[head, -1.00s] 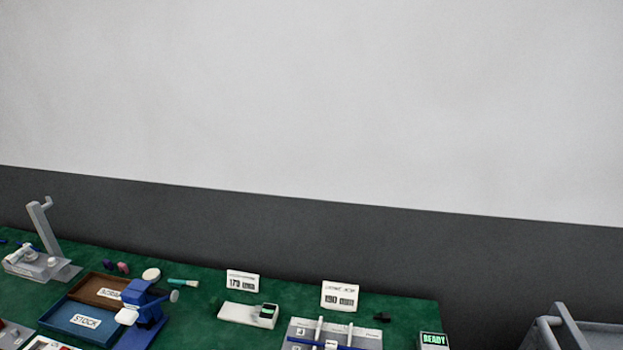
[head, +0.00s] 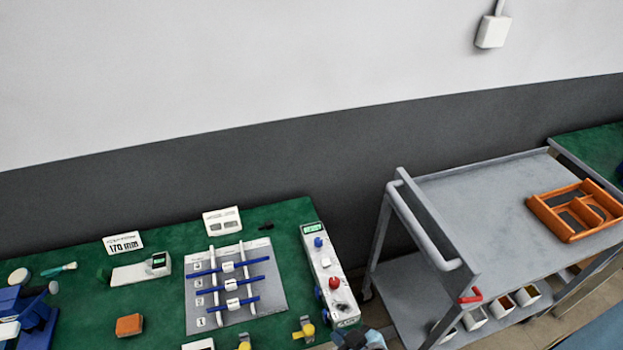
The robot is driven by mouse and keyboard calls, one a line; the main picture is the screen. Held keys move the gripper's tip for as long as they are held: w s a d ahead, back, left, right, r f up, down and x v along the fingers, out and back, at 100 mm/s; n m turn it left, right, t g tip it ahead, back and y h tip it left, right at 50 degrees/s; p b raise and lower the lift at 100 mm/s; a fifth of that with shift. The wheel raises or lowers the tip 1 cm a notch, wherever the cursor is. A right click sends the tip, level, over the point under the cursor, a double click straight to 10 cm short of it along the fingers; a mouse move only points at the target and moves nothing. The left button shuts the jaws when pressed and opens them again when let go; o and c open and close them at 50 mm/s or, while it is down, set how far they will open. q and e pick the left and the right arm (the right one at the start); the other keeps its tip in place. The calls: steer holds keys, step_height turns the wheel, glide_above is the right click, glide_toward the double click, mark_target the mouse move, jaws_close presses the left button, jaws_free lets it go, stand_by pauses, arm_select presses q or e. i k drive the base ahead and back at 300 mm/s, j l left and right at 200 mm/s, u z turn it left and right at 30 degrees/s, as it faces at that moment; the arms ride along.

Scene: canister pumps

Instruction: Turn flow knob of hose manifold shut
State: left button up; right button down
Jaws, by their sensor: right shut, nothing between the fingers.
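No part in view is clearly labelled as the hose manifold or its flow knob, and I cannot tell which it is. A white box (head: 342,262) on the green bench has a green display, a blue knob (head: 318,242) and a red knob (head: 334,283). Two small fittings with yellow parts, one (head: 303,331) near the box and one (head: 244,343) further left, are cut off or small at the bottom edge. My right gripper (head: 358,340) is at the bottom edge, partly cut off, just below and right of the white box, shut and empty. My left gripper is out of view.
A grey panel (head: 270,305) with blue rods lies left of the box. An orange block (head: 129,325) and a white device (head: 130,274) stand further left. A grey trolley (head: 480,195) with an orange tray (head: 553,226) stands right, across a gap from the bench.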

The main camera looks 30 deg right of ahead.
mark_target(318, 241)
steer(key=z, duration=0.9)
